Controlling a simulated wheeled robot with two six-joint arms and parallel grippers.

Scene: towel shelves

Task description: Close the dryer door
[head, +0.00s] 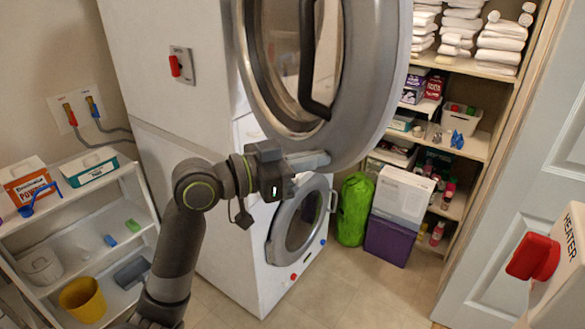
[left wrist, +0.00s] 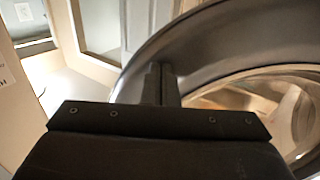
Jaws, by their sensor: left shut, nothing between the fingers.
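The dryer door (head: 366,88) is a large round grey ring with a glass middle and a dark handle. It stands swung open in the upper middle of the head view, out from the white dryer (head: 165,80). My left gripper (head: 322,160) is shut and empty at the lower rim of the door, close to or touching it. In the left wrist view the shut fingers (left wrist: 160,84) lie in front of the door's curved grey rim (left wrist: 215,50). Whether they touch it is hard to tell. My right gripper is not in view.
A lower round-door machine (head: 298,225) sits below, its door closed. A white shelf (head: 75,215) with boxes and a yellow bucket (head: 83,298) stands left. Towel shelves (head: 475,68), a green bag (head: 354,208) and a purple box (head: 390,240) are right. A white heater (head: 560,262) is at lower right.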

